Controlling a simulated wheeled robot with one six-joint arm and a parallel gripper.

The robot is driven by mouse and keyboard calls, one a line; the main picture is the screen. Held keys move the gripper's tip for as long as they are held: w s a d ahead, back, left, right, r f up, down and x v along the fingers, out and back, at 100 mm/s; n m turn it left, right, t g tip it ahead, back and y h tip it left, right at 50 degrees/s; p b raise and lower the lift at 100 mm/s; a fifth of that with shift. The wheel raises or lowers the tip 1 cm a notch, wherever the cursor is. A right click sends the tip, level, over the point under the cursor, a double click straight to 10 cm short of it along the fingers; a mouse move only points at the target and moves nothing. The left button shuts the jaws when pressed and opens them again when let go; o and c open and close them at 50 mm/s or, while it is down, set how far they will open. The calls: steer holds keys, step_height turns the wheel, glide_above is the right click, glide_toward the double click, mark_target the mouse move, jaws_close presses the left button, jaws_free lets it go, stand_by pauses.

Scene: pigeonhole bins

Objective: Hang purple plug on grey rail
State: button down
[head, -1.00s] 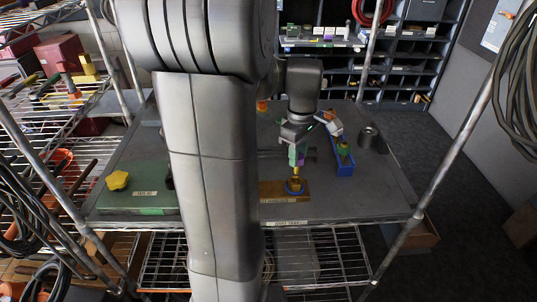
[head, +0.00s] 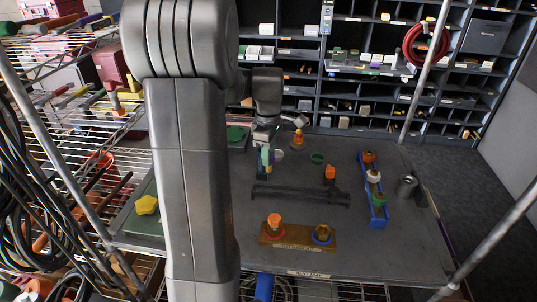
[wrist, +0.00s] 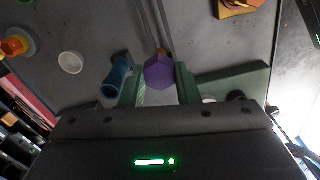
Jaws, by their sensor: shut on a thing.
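The purple plug (wrist: 159,73) shows its hexagonal end in the wrist view. It sits between the two green fingers of my gripper (wrist: 158,82), which is shut on it. In the head view my gripper (head: 265,162) is over the back left of the table, beyond the dark grey rail (head: 300,196). The plug cannot be made out clearly there. In the wrist view the rail (wrist: 152,25) runs upward from behind the plug. I cannot tell whether they touch.
A blue cylinder (wrist: 117,75) stands close beside my finger. A wooden board (head: 300,242) with plugs lies at the front. A blue rack (head: 378,212) and a grey cup (head: 407,187) are on the right. An orange plug (head: 330,173) stands behind the rail. The table between board and rack is clear.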

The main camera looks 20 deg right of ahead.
mark_target(269, 171)
steer(key=shift+f+b, duration=1.75)
steer(key=shift+f, duration=1.15)
steer(key=shift+f, duration=0.2)
steer(key=shift+f+b, duration=1.55)
steer(key=shift+f, duration=0.85)
steer(key=c, duration=1)
jaws_free()
steer(key=shift+r, duration=0.15)
step_height(269, 171, up, 6)
steer(key=p, duration=0.5)
